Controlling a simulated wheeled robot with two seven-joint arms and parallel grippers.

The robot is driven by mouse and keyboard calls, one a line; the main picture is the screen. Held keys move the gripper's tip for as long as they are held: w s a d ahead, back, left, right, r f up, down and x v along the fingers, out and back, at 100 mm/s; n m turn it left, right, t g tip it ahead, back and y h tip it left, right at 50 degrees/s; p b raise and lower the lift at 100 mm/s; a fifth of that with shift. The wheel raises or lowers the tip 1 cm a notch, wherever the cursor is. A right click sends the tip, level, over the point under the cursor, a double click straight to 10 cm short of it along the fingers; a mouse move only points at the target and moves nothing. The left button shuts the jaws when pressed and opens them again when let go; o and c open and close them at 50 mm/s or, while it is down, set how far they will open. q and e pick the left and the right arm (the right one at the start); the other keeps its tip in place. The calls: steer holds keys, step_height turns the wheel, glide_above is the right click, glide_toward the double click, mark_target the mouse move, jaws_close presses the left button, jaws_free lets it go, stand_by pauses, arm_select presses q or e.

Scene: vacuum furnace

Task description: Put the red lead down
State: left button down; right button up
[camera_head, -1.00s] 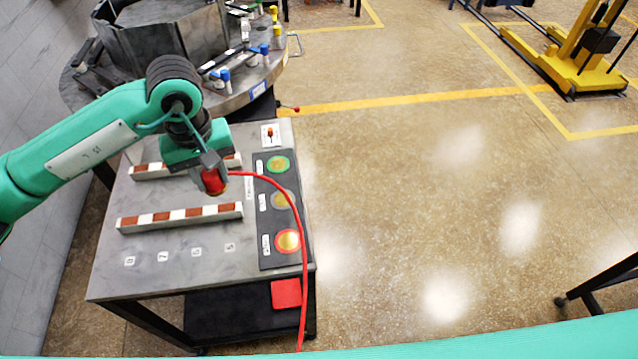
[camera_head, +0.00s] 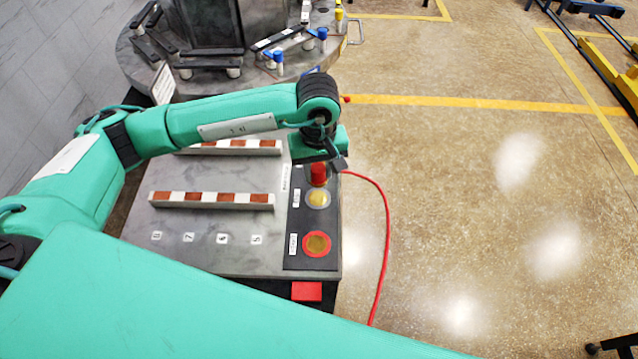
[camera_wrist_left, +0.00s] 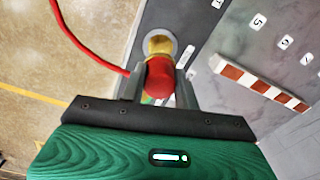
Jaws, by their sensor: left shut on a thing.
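The red lead's plug (camera_head: 318,173) is held in my left gripper (camera_head: 325,168), which is shut on it above the dark panel (camera_head: 296,256). The plug also shows in the left wrist view (camera_wrist_left: 158,80) between the fingers. Its red cable (camera_head: 387,230) runs off the right side of the table toward the floor. On the panel, a grey-ringed socket (camera_head: 318,198) and a red-ringed socket (camera_head: 317,243) show. The green-ringed socket is hidden by the gripper in the head view. I cannot tell whether the plug touches the panel. My right gripper is not in view.
A red-and-white striped bar (camera_head: 212,200) lies on the grey tabletop (camera_head: 190,255), with another (camera_head: 235,148) behind it. Number labels line the front. A round table (camera_head: 150,55) with blue-capped and yellow-capped items stands behind.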

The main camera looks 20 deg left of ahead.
mark_target(318, 178)
arm_select(q)
step_height(318, 178, down, 3)
step_height(318, 178, down, 4)
steer(key=shift+p, duration=0.55)
steer(key=shift+f, duration=0.1)
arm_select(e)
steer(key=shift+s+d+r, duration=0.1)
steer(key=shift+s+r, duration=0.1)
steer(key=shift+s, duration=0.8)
arm_select(q)
steer(key=shift+f, duration=0.1)
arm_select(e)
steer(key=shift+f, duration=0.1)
arm_select(q)
steer(key=c, duration=1)
jaws_free()
steer(key=shift+c, duration=0.2)
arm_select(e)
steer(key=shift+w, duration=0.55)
